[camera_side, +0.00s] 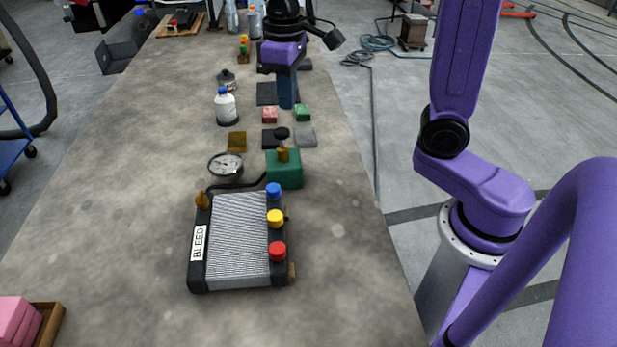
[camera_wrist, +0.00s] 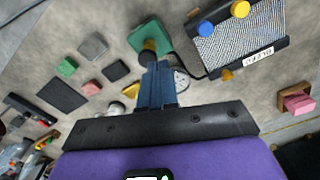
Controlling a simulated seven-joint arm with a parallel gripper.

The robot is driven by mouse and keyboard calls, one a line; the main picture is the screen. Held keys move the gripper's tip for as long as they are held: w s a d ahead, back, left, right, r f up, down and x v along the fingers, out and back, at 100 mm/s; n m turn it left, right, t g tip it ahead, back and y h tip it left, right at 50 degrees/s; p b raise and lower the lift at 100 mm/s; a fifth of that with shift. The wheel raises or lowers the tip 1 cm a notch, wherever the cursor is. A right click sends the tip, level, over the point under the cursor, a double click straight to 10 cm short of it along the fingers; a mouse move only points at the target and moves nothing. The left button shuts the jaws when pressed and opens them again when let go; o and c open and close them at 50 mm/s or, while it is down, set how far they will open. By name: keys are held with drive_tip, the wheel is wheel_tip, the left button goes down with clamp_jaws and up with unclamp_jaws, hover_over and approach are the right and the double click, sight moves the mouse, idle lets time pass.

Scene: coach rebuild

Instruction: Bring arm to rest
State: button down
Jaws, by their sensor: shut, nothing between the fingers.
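My gripper (camera_side: 287,102) has blue fingers and hangs above the far half of the bench, beyond the green block. It is shut and holds nothing. In the wrist view its fingers (camera_wrist: 157,72) are together, with the green block (camera_wrist: 150,38) behind their tips. The side view does not show clearly how high the fingertips are above the bench. My purple arm stands at the right of the bench, partly out of frame.
A radiator unit (camera_side: 238,240) with blue, yellow and red caps lies nearby, beside a gauge (camera_side: 225,166) and the green block (camera_side: 285,172). A white bottle (camera_side: 226,106), red block (camera_side: 269,115) and green sponge (camera_side: 302,113) stand near my gripper. The bench's right side is clear.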

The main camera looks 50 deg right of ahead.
drive_tip(key=s+d+f+n, duration=0.1)
drive_tip(key=s+f+n, duration=0.2)
drive_tip(key=s, duration=0.8)
drive_tip(key=s+d+f+n, duration=0.1)
drive_tip(key=s+f+n, duration=0.3)
drive_tip(key=s, duration=0.7)
drive_tip(key=shift+s+d+n, duration=0.3)
drive_tip(key=shift+n, duration=0.2)
